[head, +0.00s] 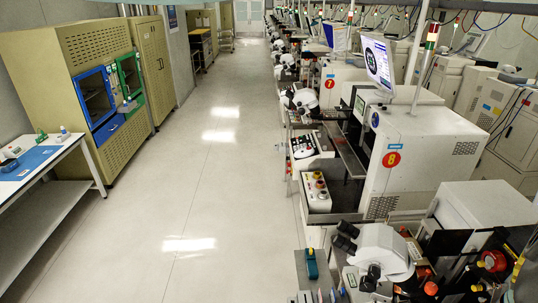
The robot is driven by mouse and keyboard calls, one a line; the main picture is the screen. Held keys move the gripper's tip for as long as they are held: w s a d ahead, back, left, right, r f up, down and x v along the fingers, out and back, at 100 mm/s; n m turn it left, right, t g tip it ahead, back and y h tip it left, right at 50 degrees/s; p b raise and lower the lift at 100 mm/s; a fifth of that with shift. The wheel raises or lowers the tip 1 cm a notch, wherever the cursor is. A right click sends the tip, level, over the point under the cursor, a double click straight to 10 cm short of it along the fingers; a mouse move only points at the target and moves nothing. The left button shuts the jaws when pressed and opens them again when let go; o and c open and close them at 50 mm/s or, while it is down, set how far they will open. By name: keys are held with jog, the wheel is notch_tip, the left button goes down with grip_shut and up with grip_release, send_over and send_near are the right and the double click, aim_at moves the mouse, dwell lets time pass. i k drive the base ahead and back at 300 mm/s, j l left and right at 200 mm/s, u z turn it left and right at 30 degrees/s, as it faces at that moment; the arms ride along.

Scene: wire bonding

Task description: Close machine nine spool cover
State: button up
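I see no label with a nine. A machine with a white housing (483,205) stands at the lower right, nearer than the machine marked 8 (392,159); its own number does not show. A white microscope (380,248) stands at its front. A red round part (493,261) sits at its right among dark parts and cables. I cannot tell which part is a spool cover, or whether one is open. My gripper is not in view.
A row of machines runs along the right, one marked 7 (330,83). The pale aisle floor (200,200) is clear. Beige cabinets (75,75) with blue and green doors and a white table (40,165) stand at the left.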

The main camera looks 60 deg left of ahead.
aim_at(445, 242)
jog(key=i+j+z, duration=0.15)
jog(key=j, duration=0.25)
jog(key=i+j+z, duration=0.1)
jog(key=i+j, duration=0.15)
jog(key=j, duration=0.15)
jog(key=i+j+z, duration=0.15)
jog(key=j, duration=0.25)
jog(key=i+j+z, duration=0.1)
jog(key=j, duration=0.3)
jog(key=i+j+z, duration=0.15)
jog(key=j, duration=0.3)
jog(key=i+j+z, duration=0.15)
jog(key=j, duration=0.3)
jog(key=j+z, duration=0.4)
jog(key=j, duration=2.05)
jog(key=i, duration=0.05)
